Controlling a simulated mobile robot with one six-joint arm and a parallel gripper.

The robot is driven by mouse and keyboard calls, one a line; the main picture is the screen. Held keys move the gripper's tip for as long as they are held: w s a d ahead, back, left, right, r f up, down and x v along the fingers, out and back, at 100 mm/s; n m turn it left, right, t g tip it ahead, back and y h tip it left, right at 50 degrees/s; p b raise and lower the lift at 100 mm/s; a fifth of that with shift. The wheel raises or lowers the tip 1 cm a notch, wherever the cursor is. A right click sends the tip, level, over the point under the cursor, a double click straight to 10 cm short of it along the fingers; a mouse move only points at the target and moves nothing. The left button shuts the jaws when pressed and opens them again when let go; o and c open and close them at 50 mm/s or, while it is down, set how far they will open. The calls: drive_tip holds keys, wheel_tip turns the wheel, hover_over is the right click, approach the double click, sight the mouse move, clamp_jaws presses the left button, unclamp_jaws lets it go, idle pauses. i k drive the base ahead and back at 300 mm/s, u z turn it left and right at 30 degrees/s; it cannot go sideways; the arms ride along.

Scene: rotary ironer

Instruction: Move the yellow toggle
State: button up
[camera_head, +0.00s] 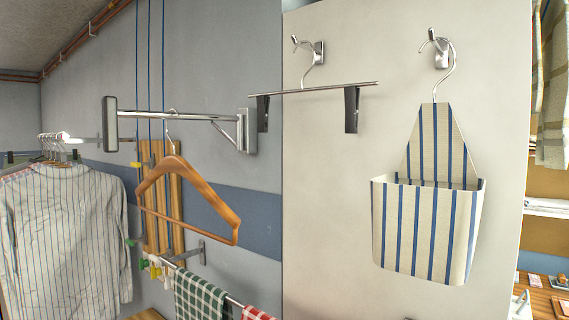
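A small yellow piece (137,164), which looks like a toggle, sits at the left edge of a wooden slatted board (162,195) on the grey wall. Blue cords (150,60) run down the wall to this board. Lower down, a small green piece (130,243) and a cluster of small yellow, white and green pieces (154,265) show near the towel rail. I cannot tell for sure which yellow piece is the toggle. The wooden hanger hangs in front of part of the board and cords. My gripper is not in view.
A wooden hanger (205,193) hangs from a metal wall bracket (180,116). A striped shirt (65,240) hangs at left. Green and red checked towels (200,302) hang below. A white panel with a clip hanger (315,88) and striped peg bag (425,230) stands at right.

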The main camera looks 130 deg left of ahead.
sight(149, 162)
drive_tip(key=z, duration=0.35)
drive_tip(key=k, duration=0.15)
drive_tip(key=u, duration=2.3)
drive_tip(key=k, duration=0.15)
drive_tip(key=u, duration=2.4)
drive_tip(key=k, duration=0.35)
drive_tip(key=u, duration=0.85)
